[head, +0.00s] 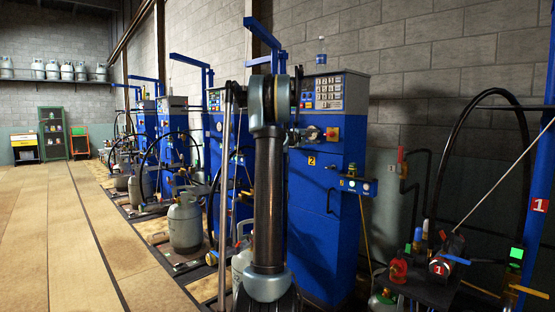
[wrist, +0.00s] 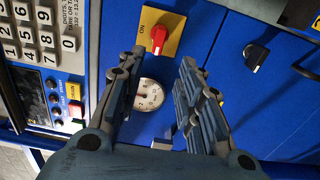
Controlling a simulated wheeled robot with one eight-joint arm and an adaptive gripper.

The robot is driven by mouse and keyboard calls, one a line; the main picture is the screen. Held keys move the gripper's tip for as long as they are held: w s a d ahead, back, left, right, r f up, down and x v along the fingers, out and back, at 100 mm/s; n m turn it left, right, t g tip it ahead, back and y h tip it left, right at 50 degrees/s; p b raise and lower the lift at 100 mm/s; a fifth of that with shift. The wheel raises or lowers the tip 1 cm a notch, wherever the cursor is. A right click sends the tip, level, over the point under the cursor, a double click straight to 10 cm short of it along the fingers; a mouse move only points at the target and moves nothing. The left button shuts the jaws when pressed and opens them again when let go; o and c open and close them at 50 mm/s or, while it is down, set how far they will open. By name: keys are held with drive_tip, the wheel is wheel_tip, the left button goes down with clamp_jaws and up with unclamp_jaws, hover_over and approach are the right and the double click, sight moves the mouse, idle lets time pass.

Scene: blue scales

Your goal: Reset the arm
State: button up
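My gripper (wrist: 162,72) is open and empty in the wrist view, its two fingers apart. It faces the front of a blue scale cabinet (wrist: 200,25). A red rotary switch on a yellow plate (wrist: 158,36) lies just beyond the fingertips. A round white dial gauge (wrist: 150,94) shows between the fingers. A keypad (wrist: 40,30) is at the upper left. In the head view my arm stands in front of the blue cabinet (head: 318,220) and hides part of it; I cannot make out the gripper's fingers there.
A clear bottle (head: 321,52) stands on the cabinet's top. More blue scales and a grey gas cylinder (head: 185,222) stand to the left. A dark bench (head: 425,288) with valves and a blue post (head: 540,200) are at the right. The tan floor (head: 60,250) at the left is clear.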

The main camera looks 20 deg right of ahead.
drive_tip(key=s+a+f+m+g+y, duration=0.1)
drive_tip(key=s+a+f+y, duration=0.1)
drive_tip(key=s+a+f, duration=0.35)
drive_tip(key=s+a+f+m+y, duration=0.2)
drive_tip(key=s+a, duration=0.6)
drive_tip(key=s, duration=0.1)
drive_tip(key=s+a+f+m+g+y, duration=0.1)
drive_tip(key=s+a+f+y, duration=0.15)
drive_tip(key=s+a, duration=0.45)
drive_tip(key=s+a+f+g+y, duration=0.2)
drive_tip(key=s+a+f+y, duration=0.8)
drive_tip(key=s+a+f, duration=1.8)
drive_tip(key=s, duration=0.2)
drive_tip(key=shift+s+a+f+m+g, duration=0.15)
drive_tip(key=shift+s+a+m+g, duration=0.15)
drive_tip(key=shift+a+g, duration=0.1)
drive_tip(key=shift+w+f, duration=0.2)
drive_tip(key=shift+w, duration=0.3)
drive_tip(key=shift+s, duration=0.1)
